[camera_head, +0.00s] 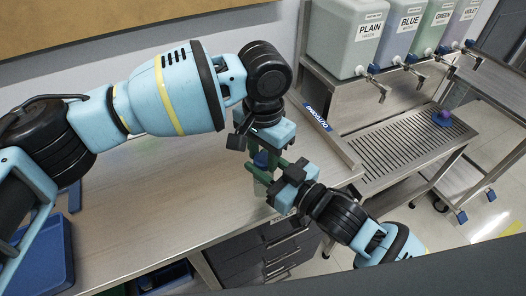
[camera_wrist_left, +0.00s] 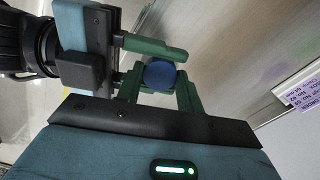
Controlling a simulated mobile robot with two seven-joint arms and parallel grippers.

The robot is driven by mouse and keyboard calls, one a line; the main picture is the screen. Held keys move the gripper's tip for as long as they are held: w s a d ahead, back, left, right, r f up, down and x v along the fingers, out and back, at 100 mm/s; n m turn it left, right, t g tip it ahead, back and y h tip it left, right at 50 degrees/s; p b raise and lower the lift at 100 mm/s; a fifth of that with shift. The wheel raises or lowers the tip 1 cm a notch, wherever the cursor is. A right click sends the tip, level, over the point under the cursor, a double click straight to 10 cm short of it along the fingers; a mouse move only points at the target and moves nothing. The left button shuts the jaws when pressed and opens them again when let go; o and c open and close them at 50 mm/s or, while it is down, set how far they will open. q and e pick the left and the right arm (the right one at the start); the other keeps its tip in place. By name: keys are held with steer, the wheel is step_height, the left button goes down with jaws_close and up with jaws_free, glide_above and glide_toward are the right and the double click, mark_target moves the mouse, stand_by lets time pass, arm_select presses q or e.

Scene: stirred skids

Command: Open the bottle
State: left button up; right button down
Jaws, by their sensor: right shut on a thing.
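The bottle (camera_head: 264,178) stands upright over the near right part of the bench, between my two grippers and mostly hidden by them. Its round blue cap (camera_head: 261,159) also shows in the left wrist view (camera_wrist_left: 160,75). My right gripper (camera_head: 262,172) comes in from the lower right and is shut on the bottle with its green fingers. My left gripper (camera_head: 258,145) points down from above. In the left wrist view its green fingers (camera_wrist_left: 160,92) stand open on either side of the cap. Whether they touch the cap is hard to tell.
A steel rack with a perforated tray (camera_head: 400,152) stands at the right, with several labelled water containers (camera_head: 345,38) above it. A blue bin (camera_head: 45,255) is at the lower left. The bench middle (camera_head: 160,205) is clear.

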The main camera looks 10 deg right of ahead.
arm_select(q)
steer(key=c, duration=0.4)
steer(key=shift+w+a+n, duration=0.1)
steer(key=shift+n, duration=1.5)
steer(key=o, duration=1.1)
steer(key=shift+r, duration=0.1)
